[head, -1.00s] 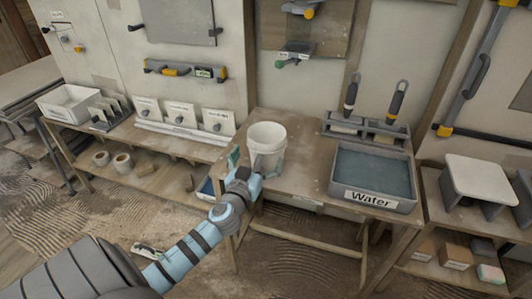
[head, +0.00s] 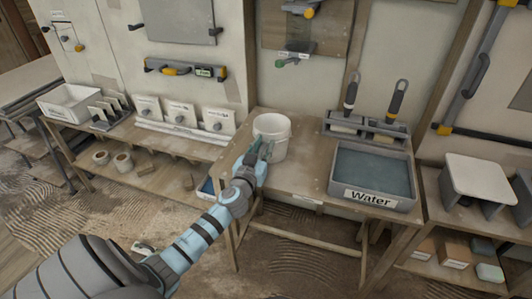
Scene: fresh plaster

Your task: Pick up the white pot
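The white pot (head: 275,142) stands upright, or nearly so, on the wooden workbench (head: 307,160), left of the water tray. My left gripper (head: 262,148) is at the pot's front left side, below the rim. Its fingers look close together, narrower than the pot, and overlap the pot's lower left wall. I cannot tell whether they pinch part of the pot or only touch it. The pot looks empty from above. My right gripper is not in view.
The grey water tray (head: 372,198) sits right on the bench, with two upright brushes or trowels (head: 397,100) in a holder behind it. The bench front between pot and tray is clear.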

